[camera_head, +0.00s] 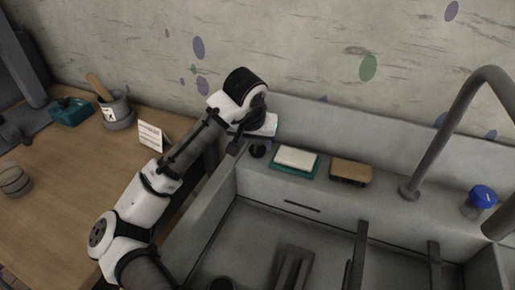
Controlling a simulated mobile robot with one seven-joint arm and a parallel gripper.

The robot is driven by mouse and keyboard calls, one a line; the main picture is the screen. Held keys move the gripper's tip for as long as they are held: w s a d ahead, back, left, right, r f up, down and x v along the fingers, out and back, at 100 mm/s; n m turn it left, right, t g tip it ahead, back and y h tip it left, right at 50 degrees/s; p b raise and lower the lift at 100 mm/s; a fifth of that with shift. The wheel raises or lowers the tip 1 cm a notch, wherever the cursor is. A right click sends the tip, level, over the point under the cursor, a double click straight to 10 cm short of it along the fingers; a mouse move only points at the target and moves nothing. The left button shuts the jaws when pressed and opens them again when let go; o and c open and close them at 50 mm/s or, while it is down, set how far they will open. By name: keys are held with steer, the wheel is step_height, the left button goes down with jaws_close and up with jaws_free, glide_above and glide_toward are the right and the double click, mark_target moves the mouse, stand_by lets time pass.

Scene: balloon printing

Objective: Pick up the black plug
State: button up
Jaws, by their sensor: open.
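A small round black plug (258,151) sits on the back left ledge of the grey sink, just left of a sponge on a green tray. My gripper (246,146) points down over this corner, below my bent wrist. It is open, and a dark finger shows just left of the plug. The gripper is close to the plug, but I cannot tell whether they touch. Part of the gripper is hidden by my wrist.
A white sponge on a green tray (296,172) and a brown sponge (351,173) lie on the ledge. A tall faucet (431,150) and a blue knob (482,197) stand at right. A wooden counter (70,215) holds a small card (150,137) and a pot (117,112).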

mark_target(256, 145)
steer(key=x, duration=0.4)
steer(key=shift+w+f+p, duration=0.1)
steer(key=shift+w+p, duration=0.1)
steer(key=shift+p, duration=0.2)
steer(key=shift+c, duration=0.2)
steer(key=c, duration=0.7)
